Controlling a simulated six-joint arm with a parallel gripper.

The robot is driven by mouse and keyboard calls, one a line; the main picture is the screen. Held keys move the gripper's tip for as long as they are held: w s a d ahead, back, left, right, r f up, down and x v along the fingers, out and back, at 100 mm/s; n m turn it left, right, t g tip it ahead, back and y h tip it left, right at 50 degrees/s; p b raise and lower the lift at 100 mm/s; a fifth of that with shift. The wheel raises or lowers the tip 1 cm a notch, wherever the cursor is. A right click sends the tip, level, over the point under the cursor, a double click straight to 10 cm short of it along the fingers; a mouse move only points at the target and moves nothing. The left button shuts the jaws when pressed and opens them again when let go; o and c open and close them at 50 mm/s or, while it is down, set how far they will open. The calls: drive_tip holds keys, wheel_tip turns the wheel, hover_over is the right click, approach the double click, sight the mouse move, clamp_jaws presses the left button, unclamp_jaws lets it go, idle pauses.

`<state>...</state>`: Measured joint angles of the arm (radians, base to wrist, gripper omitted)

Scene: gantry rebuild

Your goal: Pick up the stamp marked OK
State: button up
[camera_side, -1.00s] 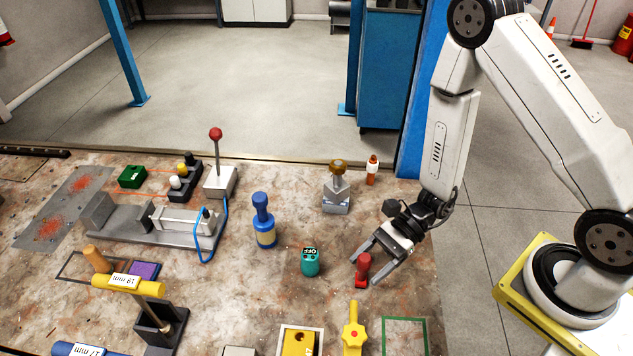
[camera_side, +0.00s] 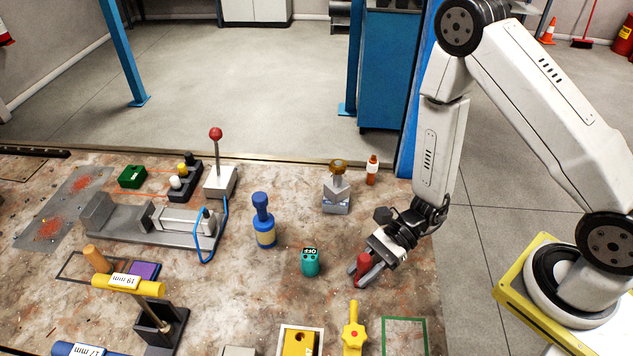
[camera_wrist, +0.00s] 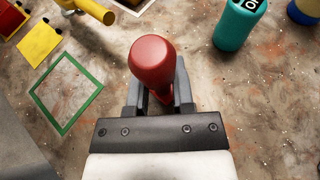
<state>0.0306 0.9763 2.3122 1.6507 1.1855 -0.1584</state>
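A small red stamp (camera_side: 364,262) with a rounded handle stands on the worktop; it also shows in the wrist view (camera_wrist: 152,62). Its marking cannot be seen in either view. My gripper (camera_side: 361,275) points down at it with one finger on each side of its lower part. In the wrist view the fingers (camera_wrist: 160,100) sit close on both sides of the neck below the knob, and they look closed on it. The stamp's foot is hidden by the fingers and the handle.
A teal block marked OFF (camera_side: 310,262) stands left of my gripper. A blue bottle-like tool (camera_side: 263,222) and a grey block with a brown knob (camera_side: 337,190) stand farther back.

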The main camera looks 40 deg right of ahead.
clamp_jaws()
drive_tip(key=shift+r, duration=0.15)
drive_tip(key=shift+r, duration=4.9)
